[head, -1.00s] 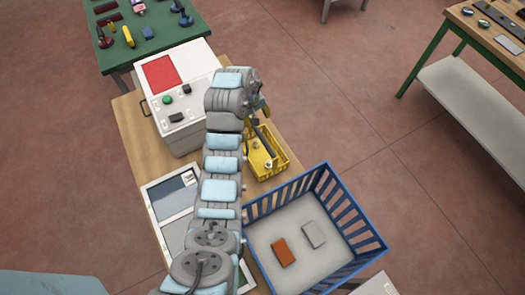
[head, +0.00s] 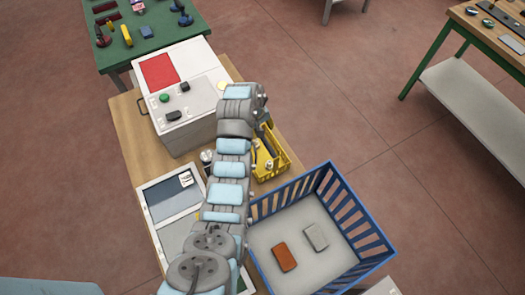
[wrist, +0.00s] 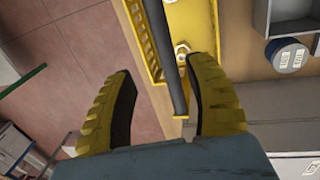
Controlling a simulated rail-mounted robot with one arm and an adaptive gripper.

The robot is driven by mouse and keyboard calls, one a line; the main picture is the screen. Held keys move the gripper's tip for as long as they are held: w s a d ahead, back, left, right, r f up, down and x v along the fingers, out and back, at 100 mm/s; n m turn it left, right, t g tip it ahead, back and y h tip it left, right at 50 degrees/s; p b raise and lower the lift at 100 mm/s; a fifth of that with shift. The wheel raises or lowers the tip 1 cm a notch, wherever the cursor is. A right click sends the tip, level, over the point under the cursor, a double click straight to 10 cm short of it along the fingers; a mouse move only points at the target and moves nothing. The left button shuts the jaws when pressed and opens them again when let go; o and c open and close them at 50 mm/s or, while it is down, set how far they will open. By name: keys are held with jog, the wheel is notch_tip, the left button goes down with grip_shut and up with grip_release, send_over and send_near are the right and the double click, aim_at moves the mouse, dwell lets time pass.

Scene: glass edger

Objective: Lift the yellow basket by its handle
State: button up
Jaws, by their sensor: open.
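The yellow basket (head: 272,163) stands on the wooden table, partly hidden by my arm in the head view. Its dark bar handle (wrist: 168,58) shows in the wrist view, running between my two yellow fingers. The basket's slatted yellow wall (wrist: 141,42) is just left of the handle there. My gripper (wrist: 160,95) is open, with one finger on each side of the handle. The right finger is close to the handle; I cannot tell whether they touch. In the head view my gripper is mostly hidden behind the arm's end.
A blue slatted crate (head: 375,247) holding a reddish-brown block and a grey block stands near the basket. A white machine (head: 180,92) with a red panel stands at the table's back. A green table (head: 147,42) with tools is beyond. A round container (wrist: 287,56) shows at right.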

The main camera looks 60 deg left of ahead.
jog(key=shift+w+f, duration=0.2)
jog(key=shift+f, duration=0.8)
jog(key=shift+s+a+f+p, duration=0.15)
jog(key=shift+f+p, duration=0.55)
jog(key=shift+f, duration=0.6)
jog(key=shift+w+f, duration=0.25)
jog(key=shift+f, duration=1.05)
grip_shut()
